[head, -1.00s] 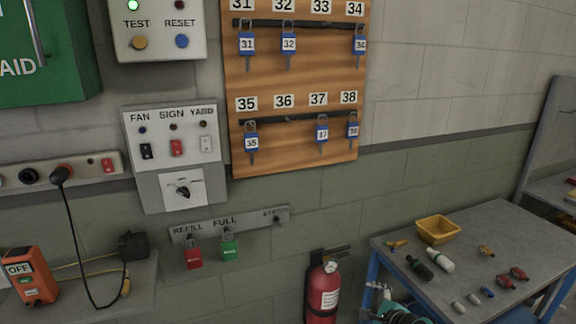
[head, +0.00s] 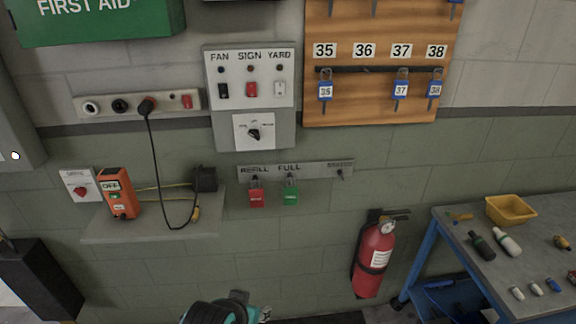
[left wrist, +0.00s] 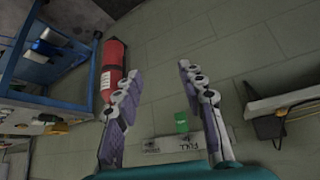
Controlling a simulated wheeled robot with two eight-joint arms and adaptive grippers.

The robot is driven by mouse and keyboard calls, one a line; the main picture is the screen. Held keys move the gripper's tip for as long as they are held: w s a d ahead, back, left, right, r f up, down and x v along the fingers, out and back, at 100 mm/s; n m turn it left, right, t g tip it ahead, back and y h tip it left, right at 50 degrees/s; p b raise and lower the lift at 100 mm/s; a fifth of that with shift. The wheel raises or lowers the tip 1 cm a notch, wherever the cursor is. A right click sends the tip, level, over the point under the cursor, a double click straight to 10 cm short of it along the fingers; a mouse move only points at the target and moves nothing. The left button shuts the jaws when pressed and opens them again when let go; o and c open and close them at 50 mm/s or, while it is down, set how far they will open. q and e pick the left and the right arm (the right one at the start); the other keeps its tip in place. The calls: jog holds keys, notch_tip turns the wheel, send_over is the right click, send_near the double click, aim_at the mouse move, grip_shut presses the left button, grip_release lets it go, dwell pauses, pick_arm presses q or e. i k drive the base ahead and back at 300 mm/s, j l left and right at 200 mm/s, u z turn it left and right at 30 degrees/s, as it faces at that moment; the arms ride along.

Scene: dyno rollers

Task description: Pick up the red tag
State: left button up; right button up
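The red tag (head: 256,196) hangs from a hook under the REFILL label on a grey strip (head: 325,168) on the wall. The green tag (head: 290,195) hangs just right of it, under FULL. My left gripper (left wrist: 158,72) is open and empty in the left wrist view, with two spread fingers. That view is upside down; the green tag (left wrist: 181,122) shows between the fingers, beyond them. I cannot make out the red tag there; the right-hand finger may cover it. In the head view a dark and teal part of my arm shows at the bottom. My right gripper is not in view.
A small shelf (head: 110,228) with an orange device (head: 118,193) and a hanging black cord (head: 162,190) is left of the tags. A workbench (head: 470,255) is at far right. The wall directly below the tags is clear.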

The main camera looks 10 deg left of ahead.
aim_at(257, 196)
jog(key=i+l+u, duration=0.1)
jog(key=i+l, duration=0.15)
jog(key=i, duration=0.15)
jog(key=i+l+u, duration=0.1)
jog(key=i+l, duration=0.2)
jog(key=i, duration=0.1)
